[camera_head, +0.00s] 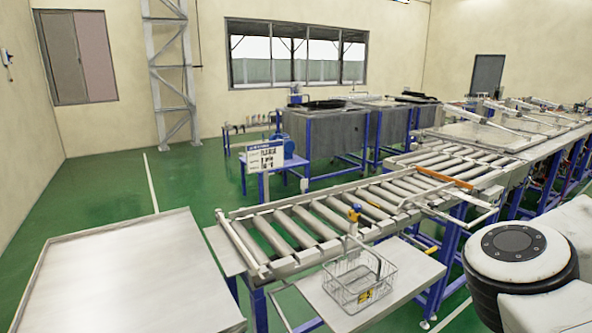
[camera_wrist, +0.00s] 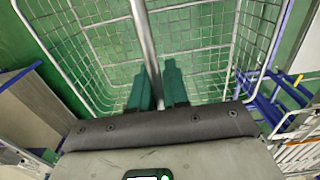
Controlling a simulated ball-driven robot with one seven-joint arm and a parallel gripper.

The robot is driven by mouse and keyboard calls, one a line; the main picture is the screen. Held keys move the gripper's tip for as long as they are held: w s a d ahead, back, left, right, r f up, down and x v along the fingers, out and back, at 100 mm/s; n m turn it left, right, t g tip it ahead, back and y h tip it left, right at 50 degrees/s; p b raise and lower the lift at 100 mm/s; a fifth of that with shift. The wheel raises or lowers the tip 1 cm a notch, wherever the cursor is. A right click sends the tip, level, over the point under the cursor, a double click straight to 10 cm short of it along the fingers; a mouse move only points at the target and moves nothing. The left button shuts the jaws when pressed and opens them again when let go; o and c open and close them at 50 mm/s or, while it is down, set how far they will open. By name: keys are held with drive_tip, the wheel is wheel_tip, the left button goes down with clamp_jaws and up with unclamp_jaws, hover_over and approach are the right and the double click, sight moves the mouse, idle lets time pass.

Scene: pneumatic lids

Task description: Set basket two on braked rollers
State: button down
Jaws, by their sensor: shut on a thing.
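In the wrist view my gripper (camera_wrist: 157,82) has its two green fingers closed around a grey metal bar (camera_wrist: 143,30). The bar runs across an empty wire basket (camera_wrist: 205,48), whose mesh spreads out beyond the fingers with green floor showing through. I cannot read any number on this basket. My gripper and the held basket do not show in the head view. There, the roller conveyor (camera_head: 297,229) runs from front left to back right, its near rollers bare. A small upright with a blue and yellow top (camera_head: 355,213) stands at its near side; whether it is the brake is unclear.
Another wire basket (camera_head: 346,290) with a yellow label rests on a side shelf (camera_head: 407,262) in front of the rollers. A sign (camera_head: 265,160) stands behind the conveyor. Grey tanks (camera_head: 325,134) stand farther back. A pale table (camera_head: 135,275) at left is bare.

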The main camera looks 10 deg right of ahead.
drive_tip(key=w+a+f+n, duration=0.1)
drive_tip(key=w+a+f, duration=0.1)
drive_tip(key=w+f, duration=0.1)
drive_tip(key=w+a+f+n, duration=0.2)
drive_tip(key=w+f, duration=0.1)
drive_tip(key=w, duration=0.2)
drive_tip(key=w+a+f+n, duration=0.1)
drive_tip(key=w+a+f, duration=0.1)
drive_tip(key=w+f, duration=0.1)
drive_tip(key=shift+w+f+n, duration=0.15)
drive_tip(key=shift+w+n, duration=0.25)
drive_tip(key=shift+w, duration=0.45)
drive_tip(key=w+a+f+n, duration=0.4)
drive_tip(key=w+a+f, duration=0.1)
drive_tip(key=a+f, duration=0.7)
drive_tip(key=w+a+f+n, duration=0.55)
drive_tip(key=a+f, duration=0.45)
drive_tip(key=a, duration=0.5)
wheel_tip(320, 180, down, 11)
drive_tip(key=s, duration=0.2)
drive_tip(key=shift+r+m, duration=0.2)
drive_tip(key=shift+m, duration=0.25)
drive_tip(key=shift+d, duration=0.2)
drive_tip(key=shift+a, duration=0.1)
